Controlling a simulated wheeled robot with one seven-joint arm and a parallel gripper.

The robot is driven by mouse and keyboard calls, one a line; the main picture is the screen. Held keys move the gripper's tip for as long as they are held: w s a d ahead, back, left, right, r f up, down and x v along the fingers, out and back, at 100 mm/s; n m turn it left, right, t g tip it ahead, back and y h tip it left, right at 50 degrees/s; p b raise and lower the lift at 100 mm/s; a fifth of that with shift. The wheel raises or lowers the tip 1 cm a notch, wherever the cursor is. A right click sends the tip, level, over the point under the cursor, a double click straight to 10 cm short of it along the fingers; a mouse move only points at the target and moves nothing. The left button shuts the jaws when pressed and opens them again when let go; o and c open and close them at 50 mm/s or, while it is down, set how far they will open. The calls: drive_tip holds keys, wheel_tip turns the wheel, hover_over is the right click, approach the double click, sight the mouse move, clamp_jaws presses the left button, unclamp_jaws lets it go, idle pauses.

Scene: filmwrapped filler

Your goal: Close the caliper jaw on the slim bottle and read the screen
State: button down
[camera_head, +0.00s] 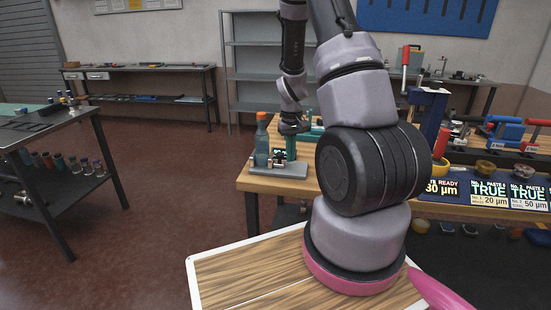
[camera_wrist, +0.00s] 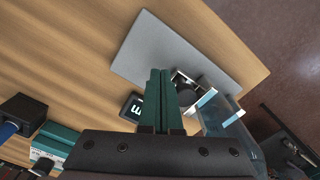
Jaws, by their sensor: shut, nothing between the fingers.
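The slim bottle (camera_head: 262,146), blue-teal with an orange cap, stands upright at the left end of a grey base plate (camera_head: 290,174) on the wooden bench. In the wrist view a translucent blue bottle body (camera_wrist: 222,112) shows right of my fingers, partly cut by my gripper's housing. A small dark screen (camera_wrist: 132,107) lies left of the fingers; its characters are mostly hidden. Dark and metal caliper parts (camera_wrist: 184,78) sit between fingers and bottle. My gripper (camera_wrist: 160,72) has green fingers, shut and empty, pointing down over the plate. In the head view my gripper (camera_head: 291,157) is right of the bottle.
A blue and black clamp-like device (camera_wrist: 20,115) is at the left in the wrist view. Right on the bench are a yellow bowl (camera_head: 440,143), label cards (camera_head: 489,190) and red-blue tools (camera_head: 505,130). A side table (camera_head: 45,130) stands left, with open floor between.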

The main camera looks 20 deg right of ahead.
drive_tip(key=shift+r, duration=2.7)
drive_tip(key=s+a+r+m+t+y, duration=0.1)
drive_tip(key=s+a+r+t, duration=0.2)
drive_tip(key=r, duration=0.6)
drive_tip(key=s+a+r+m, duration=0.15)
drive_tip(key=a+r, duration=0.25)
drive_tip(key=r, duration=0.6)
drive_tip(key=s+a+r+t+y, duration=0.1)
drive_tip(key=s+a+r+t, duration=0.3)
drive_tip(key=s+r, duration=0.7)
drive_tip(key=s+a+m, duration=0.1)
drive_tip(key=s+a, duration=0.1)
drive_tip(key=s, duration=0.2)
drive_tip(key=shift+s+r, duration=0.2)
drive_tip(key=shift+r, duration=0.05)
drive_tip(key=shift+w, duration=0.1)
